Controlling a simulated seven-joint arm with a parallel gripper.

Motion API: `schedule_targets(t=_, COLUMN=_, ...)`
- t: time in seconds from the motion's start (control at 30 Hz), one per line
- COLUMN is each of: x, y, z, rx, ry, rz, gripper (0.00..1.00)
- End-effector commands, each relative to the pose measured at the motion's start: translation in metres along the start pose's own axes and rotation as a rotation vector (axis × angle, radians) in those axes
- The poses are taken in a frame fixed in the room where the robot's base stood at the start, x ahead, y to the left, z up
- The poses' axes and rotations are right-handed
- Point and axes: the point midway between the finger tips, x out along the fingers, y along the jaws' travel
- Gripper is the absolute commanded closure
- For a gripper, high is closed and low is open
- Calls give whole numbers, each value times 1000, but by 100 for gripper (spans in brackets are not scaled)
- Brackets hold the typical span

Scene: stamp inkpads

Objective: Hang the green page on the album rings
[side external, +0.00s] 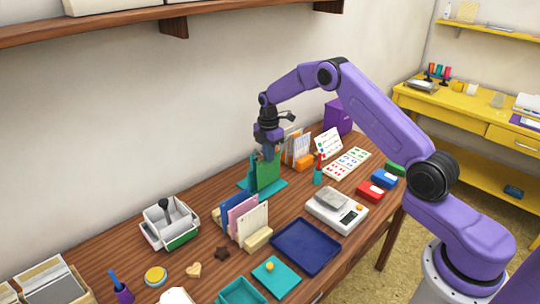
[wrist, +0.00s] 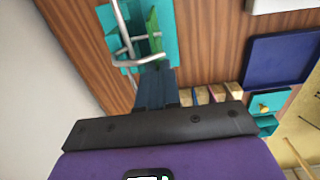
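The green page (side external: 268,174) stands upright over a teal album base (side external: 278,190) on the wooden desk. In the wrist view it appears edge-on as a green strip (wrist: 153,25) beside the silver album rings (wrist: 122,28). One curved ring crosses near the page's end close to my fingertips; I cannot tell whether it passes through a hole in the page. My gripper (side external: 268,153) points down at the page's top edge. Its dark fingers (wrist: 155,76) are close together and seem shut on the page. The teal base (wrist: 169,20) also shows in the wrist view.
A scale (side external: 336,208) and a navy tray (side external: 305,246) lie nearer.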

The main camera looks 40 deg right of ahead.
Motion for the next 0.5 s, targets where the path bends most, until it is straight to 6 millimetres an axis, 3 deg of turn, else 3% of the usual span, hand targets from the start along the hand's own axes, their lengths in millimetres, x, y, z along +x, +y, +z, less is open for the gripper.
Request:
schedule_targets(t=0.4, x=0, y=9, z=0, rx=0, ry=0, rz=0, gripper=100)
schedule_targets(t=0.5, x=0, y=8, z=0, rx=0, ry=0, rz=-1, gripper=67)
